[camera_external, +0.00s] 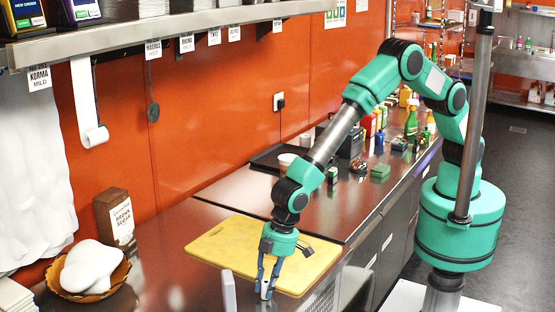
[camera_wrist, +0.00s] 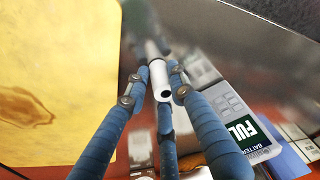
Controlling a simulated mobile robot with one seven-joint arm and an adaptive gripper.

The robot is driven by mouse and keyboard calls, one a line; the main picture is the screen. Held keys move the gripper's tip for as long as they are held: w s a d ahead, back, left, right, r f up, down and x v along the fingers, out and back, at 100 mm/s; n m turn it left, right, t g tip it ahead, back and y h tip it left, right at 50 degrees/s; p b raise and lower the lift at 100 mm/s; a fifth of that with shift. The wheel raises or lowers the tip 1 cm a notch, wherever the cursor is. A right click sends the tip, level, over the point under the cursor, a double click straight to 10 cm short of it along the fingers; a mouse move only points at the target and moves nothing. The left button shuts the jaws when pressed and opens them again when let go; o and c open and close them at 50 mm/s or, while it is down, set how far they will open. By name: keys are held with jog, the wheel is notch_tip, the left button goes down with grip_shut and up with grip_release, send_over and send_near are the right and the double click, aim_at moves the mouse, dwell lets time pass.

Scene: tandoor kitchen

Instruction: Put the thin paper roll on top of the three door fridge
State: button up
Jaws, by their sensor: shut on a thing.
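My gripper (camera_external: 267,290) points down at the front edge of the yellow board in the external view. In the wrist view its blue fingers (camera_wrist: 158,88) are shut on a thin, pale tube, the thin paper roll (camera_wrist: 156,66). The roll's open round end faces the camera, and its far end is blurred. I cannot make out the roll in the external view. A long steel counter (camera_external: 160,235) with door fronts (camera_external: 388,240) along its right side runs under my arm; I cannot tell whether it is the three door fridge.
A yellow cutting board (camera_external: 228,240) lies on the counter. A bowl (camera_external: 95,290) with a white mound and a brown sugar box (camera_external: 116,218) stand at left. Bottles (camera_external: 411,122) and a black tray (camera_external: 275,158) are farther back. The steel between board and tray is clear.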

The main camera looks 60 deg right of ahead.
jog(key=shift+f, duration=0.1)
jog(key=o, duration=0.8)
jog(key=p+v, duration=0.1)
jog(key=v, duration=1.1)
jog(key=shift+p, duration=0.35)
jog(key=shift+w, duration=0.15)
dwell(0.3)
